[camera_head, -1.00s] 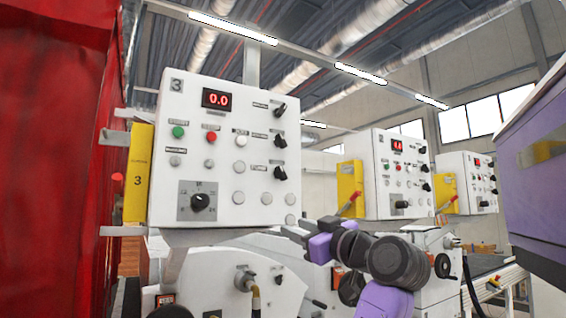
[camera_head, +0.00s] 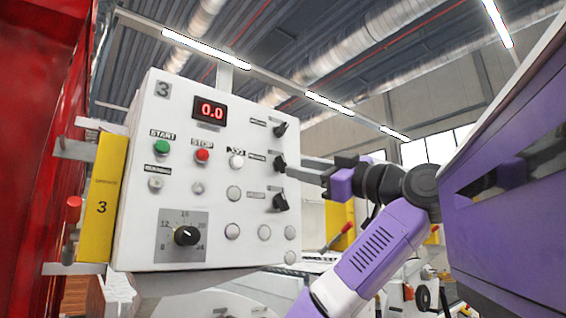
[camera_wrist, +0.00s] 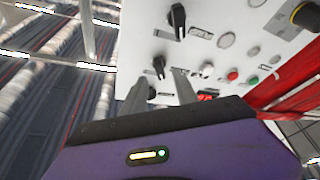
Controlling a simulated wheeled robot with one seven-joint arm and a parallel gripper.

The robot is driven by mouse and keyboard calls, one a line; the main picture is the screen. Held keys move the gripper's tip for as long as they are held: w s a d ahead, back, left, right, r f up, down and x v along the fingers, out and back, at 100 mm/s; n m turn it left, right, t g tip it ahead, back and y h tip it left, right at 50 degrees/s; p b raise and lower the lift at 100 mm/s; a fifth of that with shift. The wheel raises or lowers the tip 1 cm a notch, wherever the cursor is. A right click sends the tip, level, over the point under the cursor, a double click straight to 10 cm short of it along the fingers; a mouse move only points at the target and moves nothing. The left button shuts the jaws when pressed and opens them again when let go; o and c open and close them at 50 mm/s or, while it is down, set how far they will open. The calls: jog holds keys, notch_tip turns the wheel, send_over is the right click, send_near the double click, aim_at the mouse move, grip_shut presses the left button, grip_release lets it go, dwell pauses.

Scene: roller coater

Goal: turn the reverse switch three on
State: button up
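The white control panel (camera_head: 215,190) marked 3 has three black rotary switches down its right side: top (camera_head: 280,128), middle (camera_head: 280,162) and bottom (camera_head: 281,200). Their small labels are too blurred to tell which reads reverse. My gripper (camera_head: 296,168) is at the panel's right side, at the height of the middle switch. In the wrist view, my gripper (camera_wrist: 160,77) is open and empty, its two fingers apart. The middle switch (camera_wrist: 159,66) shows between and just beyond the fingertips; I cannot tell whether they touch it.
A red display (camera_head: 209,108) reads 0.0. Green (camera_head: 162,146) and red (camera_head: 202,155) buttons and a black dial (camera_head: 187,236) share the panel. More machines stand behind my arm at right.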

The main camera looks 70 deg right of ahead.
aim_at(285, 165)
jog(key=p+x, duration=0.1)
jog(key=x, duration=0.4)
jog(key=shift+p, duration=0.35)
grip_shut()
